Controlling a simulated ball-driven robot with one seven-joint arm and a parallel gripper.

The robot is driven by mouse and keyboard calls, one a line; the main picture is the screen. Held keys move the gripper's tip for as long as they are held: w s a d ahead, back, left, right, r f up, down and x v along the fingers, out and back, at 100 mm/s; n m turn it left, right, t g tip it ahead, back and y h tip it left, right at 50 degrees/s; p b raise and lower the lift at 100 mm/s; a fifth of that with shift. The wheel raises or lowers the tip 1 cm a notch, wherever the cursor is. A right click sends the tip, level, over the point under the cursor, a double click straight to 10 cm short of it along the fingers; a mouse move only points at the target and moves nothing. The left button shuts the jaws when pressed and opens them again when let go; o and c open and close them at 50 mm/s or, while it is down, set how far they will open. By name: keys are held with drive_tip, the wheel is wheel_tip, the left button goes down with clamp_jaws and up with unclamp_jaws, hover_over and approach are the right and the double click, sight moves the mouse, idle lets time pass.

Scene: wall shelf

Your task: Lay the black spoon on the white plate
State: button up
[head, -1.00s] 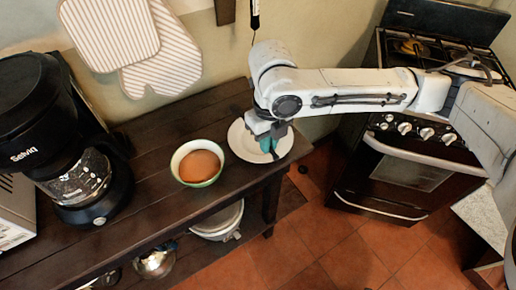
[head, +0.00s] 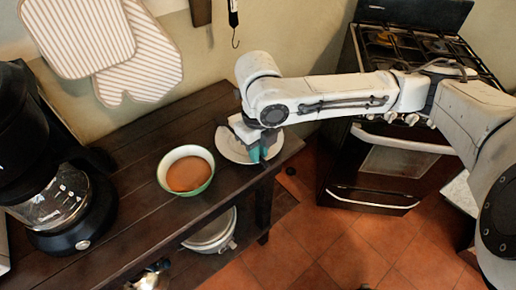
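The white plate (head: 228,148) lies near the right end of the dark wooden shelf, partly covered by my arm and gripper. My gripper (head: 260,154), with teal fingertips, points down over the right part of the plate, close to its surface. The fingers are small here and partly hidden by my wrist, so their opening is unclear. I cannot make out the black spoon; it may be hidden by my gripper.
A green-rimmed white bowl (head: 165,172) with a brown, rounded content stands left of the plate. A black coffee maker (head: 65,205) stands at the far left. A pot (head: 212,232) sits on the lower shelf. The stove (head: 385,165) is at right.

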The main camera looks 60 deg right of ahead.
drive_tip(key=o, duration=0.3)
drive_tip(key=shift+r+p, duration=0.5)
drive_tip(key=shift+r, duration=0.15)
wheel_tip(320, 180, up, 12)
drive_tip(key=shift+f+p, duration=0.25)
drive_tip(key=shift+p, duration=0.05)
